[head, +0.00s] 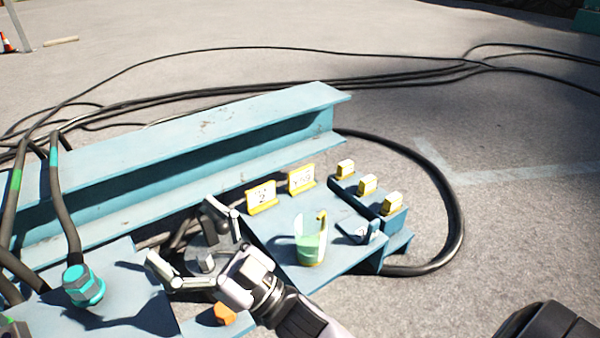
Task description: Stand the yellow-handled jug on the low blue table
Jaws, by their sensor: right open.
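A clear jug (309,247) with a yellow handle and green contents stands upright on the low blue table (346,254). Its handle is at its upper right side. My right gripper (181,234) comes in from the bottom right, and its two fingers are spread wide with nothing between them. It is to the left of the jug and apart from it. My left gripper is not in view.
Yellow-framed number cards (262,197) and a blue block with several yellow-and-white pieces (367,185) stand behind the jug. A long blue beam (180,150) runs behind. A teal connector (83,285), an orange piece (224,313) and black cables (457,205) surround the table.

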